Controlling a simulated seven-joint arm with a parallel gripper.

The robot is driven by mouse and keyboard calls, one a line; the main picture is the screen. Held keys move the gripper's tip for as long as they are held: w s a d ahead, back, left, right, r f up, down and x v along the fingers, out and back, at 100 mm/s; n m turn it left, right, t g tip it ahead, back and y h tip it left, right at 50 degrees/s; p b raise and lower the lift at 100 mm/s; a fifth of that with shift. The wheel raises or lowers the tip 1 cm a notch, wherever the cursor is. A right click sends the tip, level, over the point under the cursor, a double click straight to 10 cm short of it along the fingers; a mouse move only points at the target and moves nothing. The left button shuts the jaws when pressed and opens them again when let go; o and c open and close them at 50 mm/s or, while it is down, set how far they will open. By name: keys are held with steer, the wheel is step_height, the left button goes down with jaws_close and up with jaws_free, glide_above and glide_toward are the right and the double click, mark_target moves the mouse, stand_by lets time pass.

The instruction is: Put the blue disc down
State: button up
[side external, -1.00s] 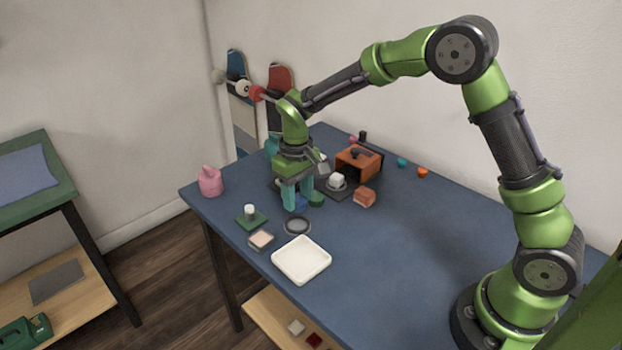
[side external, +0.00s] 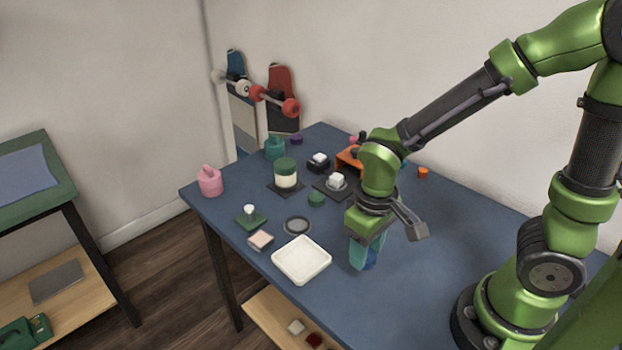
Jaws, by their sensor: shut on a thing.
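The blue disc (side external: 370,259) shows low between the teal fingers of my gripper (side external: 364,258), partly hidden by them. My gripper points down and is shut on the disc, just right of the white tray (side external: 301,279). The disc is at or close above the blue table top (side external: 440,290); I cannot tell whether it touches.
The white tray is empty. A dark ring (side external: 298,226), a small beige block (side external: 260,240) and a green disc (side external: 316,199) lie left of my gripper. A jar (side external: 286,174) and a pink bottle (side external: 209,182) stand farther back. The table right of my gripper is clear.

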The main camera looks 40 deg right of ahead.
steer(key=s, duration=0.1)
steer(key=f, duration=0.1)
steer(key=s, duration=0.1)
steer(key=shift+s+d+f, duration=0.25)
steer(key=shift+s+d, duration=0.1)
steer(key=shift+d, duration=0.05)
glide_above(301, 261)
steer(key=shift+s+d+f+m, duration=0.1)
steer(key=shift+s+f+m, duration=0.1)
steer(key=shift+f, duration=0.2)
steer(key=shift+s+f+m, duration=0.1)
steer(key=shift+f+m, duration=0.1)
steer(key=shift+f, duration=0.2)
steer(key=shift+w+f, duration=0.2)
steer(key=shift+f, duration=1.6)
steer(key=shift+f, duration=0.1)
steer(key=o, duration=0.7)
steer(key=shift+c, duration=0.2)
